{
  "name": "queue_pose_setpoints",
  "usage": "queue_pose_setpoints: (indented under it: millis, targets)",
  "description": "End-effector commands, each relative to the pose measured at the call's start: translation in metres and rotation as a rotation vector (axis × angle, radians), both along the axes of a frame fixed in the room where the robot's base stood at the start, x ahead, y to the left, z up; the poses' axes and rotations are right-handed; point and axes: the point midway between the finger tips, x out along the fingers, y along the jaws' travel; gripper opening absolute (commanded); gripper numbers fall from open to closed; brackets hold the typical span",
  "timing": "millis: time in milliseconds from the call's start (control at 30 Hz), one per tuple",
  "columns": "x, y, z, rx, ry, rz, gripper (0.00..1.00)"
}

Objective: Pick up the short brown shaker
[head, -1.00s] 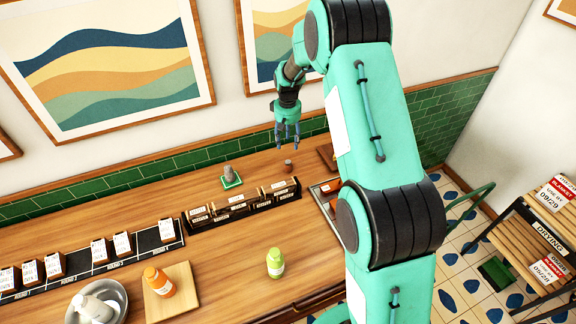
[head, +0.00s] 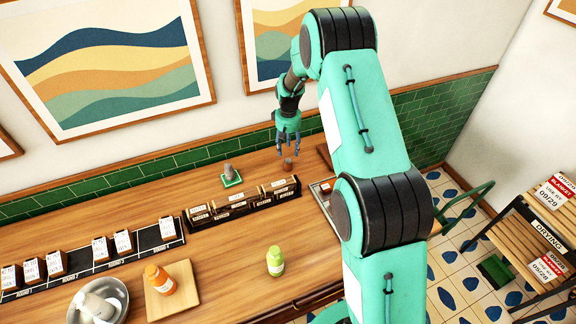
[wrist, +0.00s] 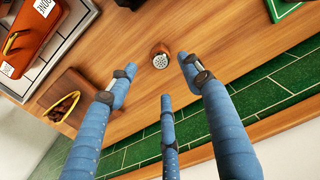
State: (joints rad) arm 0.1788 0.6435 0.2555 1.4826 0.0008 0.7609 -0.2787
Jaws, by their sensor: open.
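The short brown shaker (head: 288,164) stands upright on the wooden counter near the tiled wall. In the wrist view the shaker (wrist: 160,56) shows its pale perforated top and brown side, beyond and between the blue fingertips. My gripper (head: 288,148) is just above the shaker in the head view, pointing down, and partly covers it. In the wrist view my gripper (wrist: 160,88) has its blue fingers spread wide with nothing between them. The fingers look apart from the shaker.
A grey shaker (head: 231,172) on a green mat (head: 232,182) stands to the left. A row of dark labelled boxes (head: 240,203) lies in front. A tray (head: 322,198) sits to the right, with a brown board (wrist: 75,95) nearby. Green (head: 275,262) and orange (head: 160,281) bottles stand further forward.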

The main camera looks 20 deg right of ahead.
Motion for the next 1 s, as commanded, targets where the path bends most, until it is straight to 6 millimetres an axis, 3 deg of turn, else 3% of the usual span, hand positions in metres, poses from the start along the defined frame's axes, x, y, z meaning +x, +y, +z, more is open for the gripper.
queue_pose_setpoints:
  millis: [300,1000]
  targets:
    - [0.0,0.0,-0.044,0.0,0.0,0.0,0.5]
    - [0.0,0.001,-0.063,0.0,0.001,0.0,0.5]
